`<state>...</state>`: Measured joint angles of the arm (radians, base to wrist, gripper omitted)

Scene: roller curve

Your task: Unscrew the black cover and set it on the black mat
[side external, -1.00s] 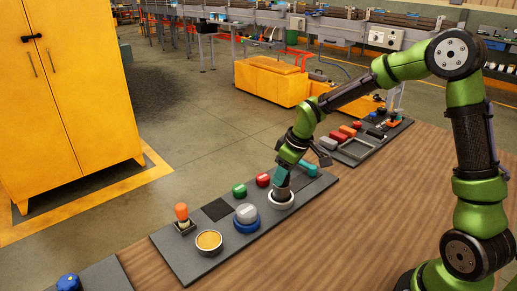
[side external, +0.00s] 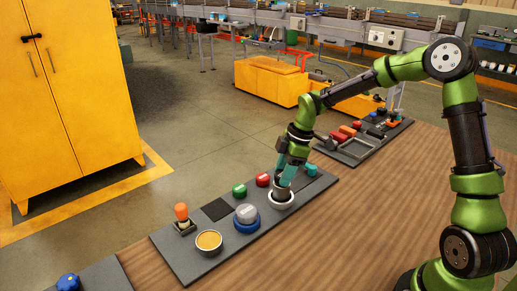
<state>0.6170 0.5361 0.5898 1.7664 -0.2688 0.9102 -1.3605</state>
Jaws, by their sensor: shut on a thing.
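My gripper (side external: 284,187) points down over the white ring-shaped base (side external: 281,201) on the grey panel. It is shut on a dark part, likely the black cover (side external: 281,191), which sits inside or on that white base. The teal fingers and the wrist hide much of the cover. The black mat (side external: 218,209) is a dark square lying flat on the panel, to the left of my gripper, and it is empty.
The grey panel (side external: 170,254) also carries a green button (side external: 239,190), a red button (side external: 263,179), a grey-and-blue knob (side external: 246,216), an orange-topped lever (side external: 181,211), a yellow round dish (side external: 209,241) and a teal part (side external: 311,169). Another panel with several parts stands behind.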

